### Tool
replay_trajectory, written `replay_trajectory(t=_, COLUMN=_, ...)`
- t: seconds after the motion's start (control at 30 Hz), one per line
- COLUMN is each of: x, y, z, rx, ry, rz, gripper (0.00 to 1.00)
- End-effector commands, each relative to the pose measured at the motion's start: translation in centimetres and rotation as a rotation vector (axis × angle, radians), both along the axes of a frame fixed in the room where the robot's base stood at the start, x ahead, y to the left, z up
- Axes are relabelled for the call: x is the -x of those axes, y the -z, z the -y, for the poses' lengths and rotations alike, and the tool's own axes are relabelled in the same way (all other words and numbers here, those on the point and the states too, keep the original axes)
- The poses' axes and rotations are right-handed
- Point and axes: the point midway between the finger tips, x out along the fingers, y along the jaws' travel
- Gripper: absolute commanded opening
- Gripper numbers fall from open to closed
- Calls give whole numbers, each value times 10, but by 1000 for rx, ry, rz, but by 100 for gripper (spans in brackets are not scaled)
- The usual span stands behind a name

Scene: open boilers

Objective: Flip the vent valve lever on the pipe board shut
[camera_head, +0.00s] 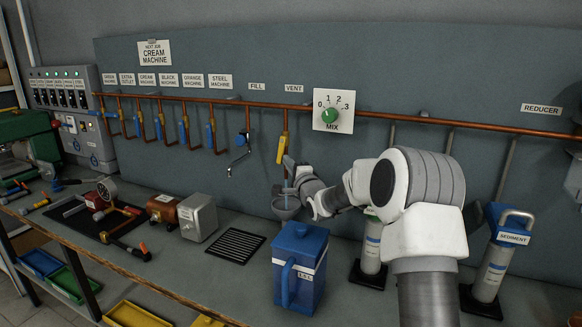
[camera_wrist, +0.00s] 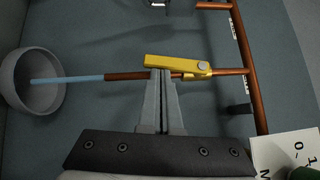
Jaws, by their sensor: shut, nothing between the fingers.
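The yellow vent valve lever (camera_head: 282,150) hangs almost straight down along its copper drop pipe below the VENT label (camera_head: 294,88). In the wrist view the lever (camera_wrist: 172,62) lies nearly parallel to the pipe (camera_wrist: 135,75), slightly angled off it, its pivot bolt at the right end. A light blue stream (camera_wrist: 68,78) runs from the pipe end into a grey bowl (camera_wrist: 18,84). My gripper (camera_wrist: 161,74) is shut and empty, its fingertips at the lever's long side; I cannot tell if they touch. In the head view my gripper (camera_head: 290,164) is small beside the lever's lower end.
The MIX dial (camera_head: 331,115) is on the board right of the valve. A blue jug (camera_head: 299,262) stands on the bench below my arm, with a black drain grate (camera_head: 236,247) to its left. Other drop pipes with blue levers hang further left.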

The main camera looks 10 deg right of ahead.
Motion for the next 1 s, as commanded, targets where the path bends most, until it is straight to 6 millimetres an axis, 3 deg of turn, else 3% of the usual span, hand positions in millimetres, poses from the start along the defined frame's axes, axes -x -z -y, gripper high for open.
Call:
replay_trajectory(t=0.33, x=-10, y=10, z=-15, rx=-1, ry=-1, rz=-1, gripper=0)
replay_trajectory(t=1.0, x=-32, y=1, z=-49, rx=0, ry=-2, rz=0, gripper=0)
